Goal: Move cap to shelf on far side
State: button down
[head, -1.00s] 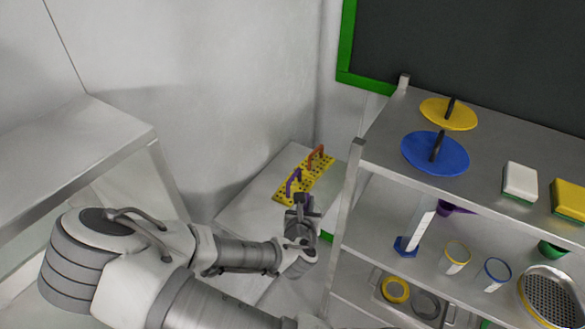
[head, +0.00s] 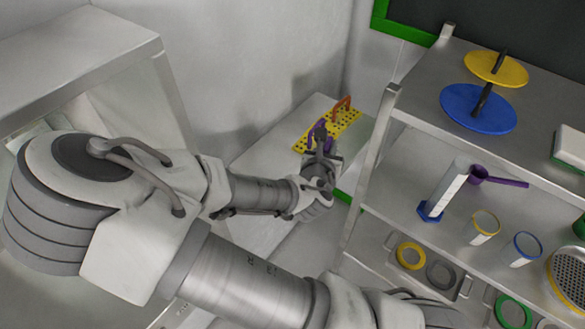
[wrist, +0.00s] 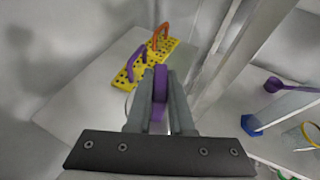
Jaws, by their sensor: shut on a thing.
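My gripper (wrist: 159,95) is shut on a thin purple thing (wrist: 160,84), seen edge-on between the fingers in the wrist view. It may be the cap; its full shape is hidden by the fingers. In the head view my gripper (head: 321,158) is held out in front of a pale bench (head: 268,150), left of the metal shelf rack (head: 420,115). I cannot tell which shelf is the far-side one. The held thing appears clear of the surfaces around it.
On the bench lies a yellow perforated board (wrist: 128,76) with purple and orange handles. The rack holds a yellow disc (head: 490,68), a blue disc (head: 462,106), a purple scoop (head: 500,181) and cups. The rack post (head: 372,170) stands close right of my gripper. A metal cabinet (head: 80,55) stands left.

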jog(key=shift+f+b, duration=0.55)
jog(key=shift+w+a+f+b, duration=0.45)
jog(key=shift+w+a+f, duration=0.25)
jog(key=shift+a+f, duration=0.75)
jog(key=shift+w+a+f+b, duration=0.5)
jog(key=shift+w+a+f, duration=0.25)
jog(key=shift+a+f, duration=0.7)
jog(key=shift+w+a+f+b, duration=0.45)
jog(key=shift+w+a+f, duration=0.25)
jog(key=shift+a+f, duration=0.75)
jog(key=shift+d+f, duration=0.15)
jog(key=shift+d, duration=0.05)
jog(key=shift+f, duration=0.15)
jog(key=c, duration=0.8)
grip_release()
